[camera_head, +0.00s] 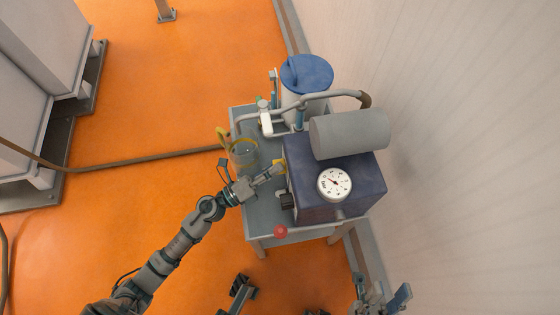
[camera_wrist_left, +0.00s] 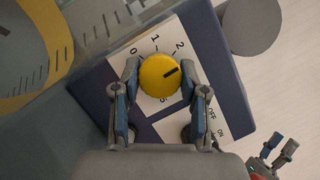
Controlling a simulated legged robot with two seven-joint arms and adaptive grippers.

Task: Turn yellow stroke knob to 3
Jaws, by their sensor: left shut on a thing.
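The yellow knob (camera_wrist_left: 158,76) sits on a white dial plate (camera_wrist_left: 155,37) on the side of the dark blue box (camera_head: 310,205). Its black mark points right and slightly up, past the 2, towards a finger that hides part of the scale. The 0, 1 and 2 are readable. My left gripper (camera_wrist_left: 159,72) is shut on the knob, one finger on each side; in the head view it is at the box's left side (camera_head: 276,171). My right gripper (camera_head: 379,290) is open and empty at the bottom right, away from the box.
A round white gauge (camera_head: 334,183) and a grey cylinder (camera_head: 350,134) are on the box. A clear jar with a yellow rim (camera_head: 243,155) stands close beside my left gripper. A blue-lidded container (camera_head: 306,74) is behind. A red button (camera_head: 280,232) is at the table's front edge.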

